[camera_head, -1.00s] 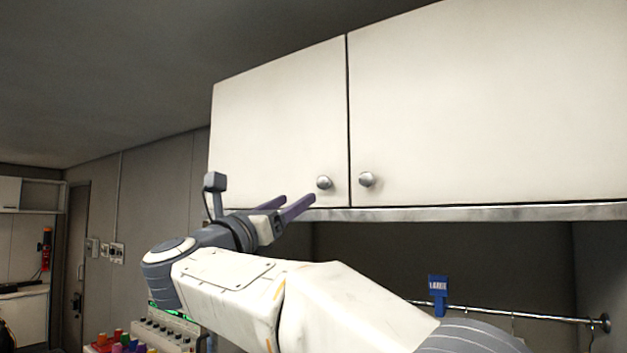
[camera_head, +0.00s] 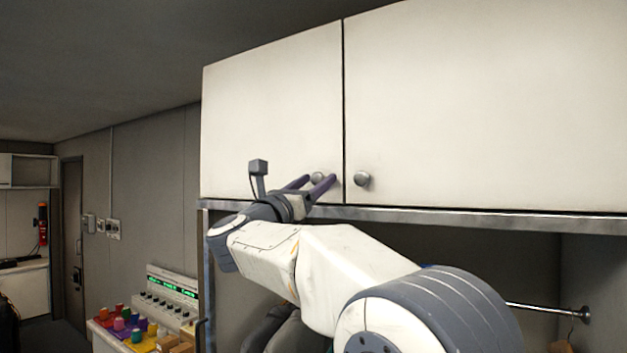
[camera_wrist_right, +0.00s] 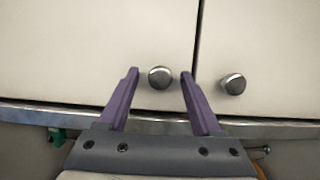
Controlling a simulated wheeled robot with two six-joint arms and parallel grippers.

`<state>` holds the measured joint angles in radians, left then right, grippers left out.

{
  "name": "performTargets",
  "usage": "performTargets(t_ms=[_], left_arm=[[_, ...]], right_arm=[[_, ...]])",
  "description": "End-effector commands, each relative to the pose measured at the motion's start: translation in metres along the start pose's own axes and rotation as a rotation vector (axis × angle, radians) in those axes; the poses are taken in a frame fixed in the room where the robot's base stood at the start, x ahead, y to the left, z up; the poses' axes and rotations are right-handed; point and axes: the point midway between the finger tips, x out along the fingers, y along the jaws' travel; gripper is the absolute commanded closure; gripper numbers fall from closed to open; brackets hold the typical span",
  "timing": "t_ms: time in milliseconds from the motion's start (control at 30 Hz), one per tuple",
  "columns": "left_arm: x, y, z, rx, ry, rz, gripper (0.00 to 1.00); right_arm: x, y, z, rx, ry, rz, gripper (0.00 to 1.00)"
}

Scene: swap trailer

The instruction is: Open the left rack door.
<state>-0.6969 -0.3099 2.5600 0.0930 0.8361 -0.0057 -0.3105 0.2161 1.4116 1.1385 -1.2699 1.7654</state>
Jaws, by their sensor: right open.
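The left rack door (camera_head: 270,110) is a cream cabinet panel, closed, with a round metal knob (camera_head: 318,178) near its lower right corner. My right gripper (camera_head: 319,181) is open at that knob. In the right wrist view the left door's knob (camera_wrist_right: 160,77) lies between the tips of the two purple fingers (camera_wrist_right: 158,78), with a gap visible on each side. I cannot tell how deep the knob sits between them. The left gripper is not in view.
The right rack door (camera_head: 490,100) is closed; its knob (camera_head: 362,180) is just right of the seam. A metal edge (camera_head: 450,216) runs below the doors. A hanging rail (camera_head: 545,310) is underneath. A bench with coloured spools (camera_head: 125,325) stands lower left.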

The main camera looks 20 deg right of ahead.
Motion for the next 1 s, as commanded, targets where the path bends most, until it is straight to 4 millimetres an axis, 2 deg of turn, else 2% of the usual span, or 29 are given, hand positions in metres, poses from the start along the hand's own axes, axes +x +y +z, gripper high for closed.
performTargets(t_ms=[33,167,200,1000], left_arm=[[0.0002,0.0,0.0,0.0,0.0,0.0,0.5],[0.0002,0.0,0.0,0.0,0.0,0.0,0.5],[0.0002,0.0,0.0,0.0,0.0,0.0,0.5],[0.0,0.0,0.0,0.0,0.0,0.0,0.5]], right_arm=[[-0.0002,0.0,0.0,0.0,0.0,0.0,0.34],[-0.0003,0.0001,0.0001,0.0,0.0,0.0,0.84],[-0.0004,0.0001,0.0002,0.0,0.0,0.0,0.99],[-0.0004,0.0001,0.0008,0.0,-0.001,0.001,1.0]])
